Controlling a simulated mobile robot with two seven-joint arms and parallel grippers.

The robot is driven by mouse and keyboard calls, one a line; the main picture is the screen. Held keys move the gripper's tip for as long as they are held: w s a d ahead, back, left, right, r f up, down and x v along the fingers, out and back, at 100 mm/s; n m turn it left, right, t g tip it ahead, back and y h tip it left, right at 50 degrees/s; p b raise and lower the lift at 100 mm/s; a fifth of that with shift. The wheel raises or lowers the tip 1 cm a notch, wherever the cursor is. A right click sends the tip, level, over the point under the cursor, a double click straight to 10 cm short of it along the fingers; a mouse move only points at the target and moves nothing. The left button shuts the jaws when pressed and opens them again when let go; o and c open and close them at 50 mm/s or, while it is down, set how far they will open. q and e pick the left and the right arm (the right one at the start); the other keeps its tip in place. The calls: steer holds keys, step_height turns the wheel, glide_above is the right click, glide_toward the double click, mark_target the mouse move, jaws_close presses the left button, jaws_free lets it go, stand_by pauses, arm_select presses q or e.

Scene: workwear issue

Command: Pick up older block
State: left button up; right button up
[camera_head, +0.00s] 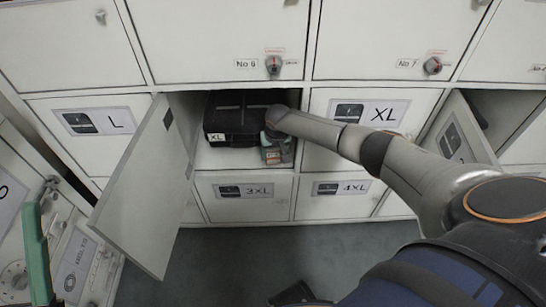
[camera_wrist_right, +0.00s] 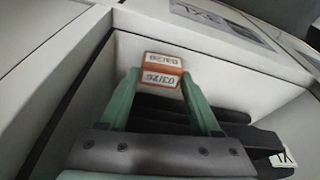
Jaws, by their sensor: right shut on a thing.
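My right gripper (camera_head: 277,150) reaches into the open locker compartment (camera_head: 215,158). In the right wrist view, its green fingers (camera_wrist_right: 160,84) are shut on a small orange-edged block (camera_wrist_right: 161,77) with a white printed label. A second orange-edged label face (camera_wrist_right: 164,60) shows just beyond it; I cannot tell if it is another block or another face. The print is too small to read surely. In the head view the block is mostly hidden by the gripper. A green finger of my left gripper (camera_head: 36,252) shows at the left edge; its opening cannot be judged.
A black case (camera_head: 235,120) tagged XL lies in the compartment left of my right gripper. The compartment's door (camera_head: 145,190) stands open to the left. Another door (camera_head: 455,135) stands ajar at the right. Closed lockers surround them. The grey floor (camera_head: 240,255) in front is mostly clear.

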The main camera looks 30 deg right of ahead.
steer(key=shift+c, duration=1.1)
